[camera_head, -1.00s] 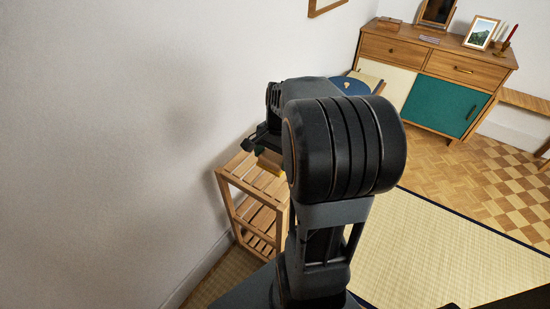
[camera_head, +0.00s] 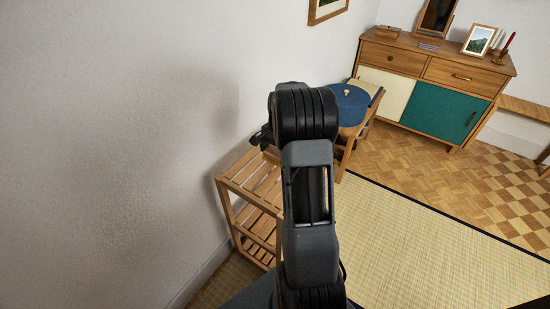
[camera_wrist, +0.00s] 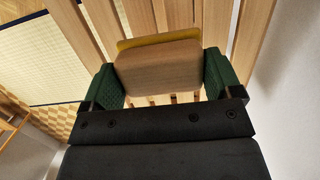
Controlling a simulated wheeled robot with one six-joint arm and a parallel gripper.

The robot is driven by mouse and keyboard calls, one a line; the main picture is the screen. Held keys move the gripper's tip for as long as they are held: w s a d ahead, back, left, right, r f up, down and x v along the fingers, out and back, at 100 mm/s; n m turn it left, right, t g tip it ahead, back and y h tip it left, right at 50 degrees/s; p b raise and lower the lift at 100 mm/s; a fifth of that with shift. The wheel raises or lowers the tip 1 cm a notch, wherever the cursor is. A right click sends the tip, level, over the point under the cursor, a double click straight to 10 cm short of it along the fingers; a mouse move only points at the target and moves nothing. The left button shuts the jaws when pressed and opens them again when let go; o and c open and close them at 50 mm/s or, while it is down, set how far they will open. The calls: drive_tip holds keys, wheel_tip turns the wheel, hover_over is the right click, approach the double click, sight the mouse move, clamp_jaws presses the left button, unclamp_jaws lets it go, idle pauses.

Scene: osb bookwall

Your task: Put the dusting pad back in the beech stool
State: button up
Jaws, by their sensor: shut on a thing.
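The dusting pad (camera_wrist: 158,70), with a pale wooden back and a yellow edge, is held between the green fingertips of my gripper (camera_wrist: 160,80) in the wrist view. Wooden slats show behind and below it; I cannot tell whether it touches them. In the head view my gripper (camera_head: 262,137) is mostly behind my arm, above the far end of a slatted wooden rack (camera_head: 240,184), and the pad is hidden. I cannot tell for sure which of the two is the beech stool.
A white wall (camera_head: 120,140) runs close along the left of the rack. A tatami mat (camera_head: 400,245) lies clear at the right. A sideboard (camera_head: 425,75) with a mirror, a framed picture and a red candle stands at the back.

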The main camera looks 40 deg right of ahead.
sight(275, 157)
drive_tip(key=shift+w+d+f, duration=0.15)
drive_tip(key=shift+w+f, duration=0.1)
drive_tip(key=shift+f, duration=1.6)
drive_tip(key=o, duration=0.6)
drive_tip(key=shift+o, duration=0.2)
